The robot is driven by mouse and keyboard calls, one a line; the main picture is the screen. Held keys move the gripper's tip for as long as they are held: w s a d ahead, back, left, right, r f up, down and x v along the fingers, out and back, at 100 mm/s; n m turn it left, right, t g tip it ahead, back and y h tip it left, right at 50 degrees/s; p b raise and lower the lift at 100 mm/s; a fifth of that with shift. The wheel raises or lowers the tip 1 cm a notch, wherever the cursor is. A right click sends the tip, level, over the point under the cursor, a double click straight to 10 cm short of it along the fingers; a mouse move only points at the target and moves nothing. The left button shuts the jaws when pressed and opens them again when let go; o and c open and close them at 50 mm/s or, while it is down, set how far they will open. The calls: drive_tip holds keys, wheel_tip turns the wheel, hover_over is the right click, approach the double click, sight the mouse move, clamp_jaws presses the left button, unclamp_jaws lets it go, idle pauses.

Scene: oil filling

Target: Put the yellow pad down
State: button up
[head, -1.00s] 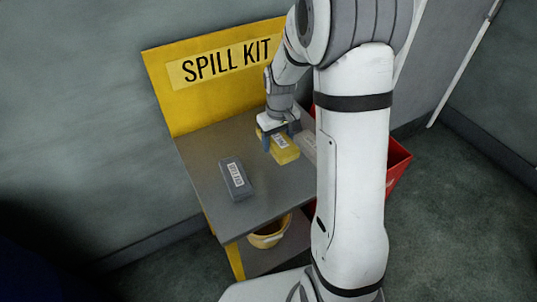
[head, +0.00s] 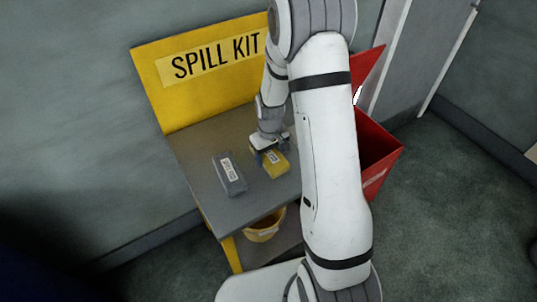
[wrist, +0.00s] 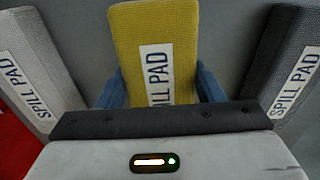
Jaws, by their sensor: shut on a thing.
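The yellow spill pad (head: 275,164) is at the tabletop of the spill kit stand, right of a dark grey pad (head: 229,175). My gripper (head: 268,150) is over it, with its blue fingers on both sides of the pad. In the wrist view the yellow pad (wrist: 155,25) sits between the blue fingers, its label partly hidden by my gripper. My gripper is shut on it. The pad looks close to the table (head: 238,214); I cannot tell whether it touches. The dark pad (wrist: 290,60) shows at right in the wrist view, apart from the yellow one.
A light grey pad (wrist: 38,60) lies left in the wrist view; my arm hides it in the head view. A red bin (head: 385,160) stands right of the table. A yellow bucket (head: 266,228) is on the lower shelf. The yellow sign panel (head: 160,95) rises behind.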

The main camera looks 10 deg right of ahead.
sight(270, 153)
drive_tip(key=o, duration=1)
drive_tip(key=shift+f, duration=0.15)
wheel_tip(270, 153, up, 11)
drive_tip(key=s+r+m+t, duration=0.1)
drive_tip(key=s+r, duration=0.6)
drive_tip(key=s, duration=0.3)
drive_tip(key=s+r+m+t, duration=0.1)
drive_tip(key=s+r+m, duration=0.1)
drive_tip(key=s+r, duration=0.5)
drive_tip(key=s, duration=0.4)
drive_tip(key=shift+a+m+t, duration=0.15)
drive_tip(key=shift+m+t, duration=0.15)
drive_tip(key=shift+t, duration=0.1)
